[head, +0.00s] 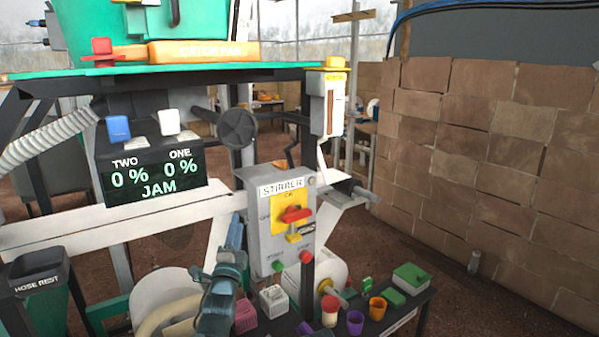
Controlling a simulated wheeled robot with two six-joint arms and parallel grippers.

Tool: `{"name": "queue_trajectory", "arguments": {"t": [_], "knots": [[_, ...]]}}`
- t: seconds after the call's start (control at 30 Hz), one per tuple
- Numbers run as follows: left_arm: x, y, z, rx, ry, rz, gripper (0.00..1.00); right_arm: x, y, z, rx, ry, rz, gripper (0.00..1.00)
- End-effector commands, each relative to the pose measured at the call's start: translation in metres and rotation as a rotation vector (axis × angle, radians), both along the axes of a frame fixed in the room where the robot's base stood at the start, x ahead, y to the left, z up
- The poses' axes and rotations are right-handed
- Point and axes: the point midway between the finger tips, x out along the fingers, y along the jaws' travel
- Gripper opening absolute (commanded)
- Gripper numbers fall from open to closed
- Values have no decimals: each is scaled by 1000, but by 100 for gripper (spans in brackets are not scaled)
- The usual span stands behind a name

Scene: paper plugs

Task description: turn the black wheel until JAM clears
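The black wheel (238,128) is a dark round disc on a horizontal shaft, between the display and the upright post. The display (152,174) reads TWO 0 %, ONE 0 % and JAM in green letters. My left gripper (235,236) is a dark blue-grey shape rising from the bottom edge, below the wheel and clear of it in the picture. It is seen mostly from behind, so I cannot tell whether its fingers are open or shut. I see nothing held in it. My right gripper is not in view.
The grey STIRRER box (268,237) with a red switch (296,214) stands right of my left gripper. A low dark bench carries cups, including an orange one (377,308), and a green box (410,278). A white beam (60,240) crosses at left. A brick wall (500,170) stands right.

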Motion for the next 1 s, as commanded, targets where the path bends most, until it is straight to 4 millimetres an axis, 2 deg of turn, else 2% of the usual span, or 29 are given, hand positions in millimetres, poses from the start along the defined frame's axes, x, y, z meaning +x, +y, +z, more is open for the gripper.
{"name": "queue_trajectory", "arguments": {"t": [0.03, 0.13, 0.27, 0.37, 0.5, 0.6, 0.7, 0.9, 0.97, 1.0], "knots": [[2, 2, -22, -77, 109, -15, 40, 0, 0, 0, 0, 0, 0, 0], [4, 6, -72, -257, 337, -27, 40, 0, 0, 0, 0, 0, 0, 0], [-12, 9, -137, -501, 624, 12, 40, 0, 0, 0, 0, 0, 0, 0], [-36, 10, -184, -691, 832, 84, 40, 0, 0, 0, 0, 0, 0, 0], [-87, 9, -241, -945, 1095, 246, 40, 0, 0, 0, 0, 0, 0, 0], [-126, 7, -268, -1093, 1238, 386, 40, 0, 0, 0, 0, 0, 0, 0], [-162, 6, -285, -1205, 1345, 524, 40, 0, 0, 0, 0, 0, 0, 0], [-225, 2, -301, -1359, 1486, 793, 40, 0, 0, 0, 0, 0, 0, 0], [-242, 1, -303, -1393, 1517, 874, 40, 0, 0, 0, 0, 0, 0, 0], [-250, -1, -297, -1403, 1533, 913, 40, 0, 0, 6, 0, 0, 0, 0]]}}
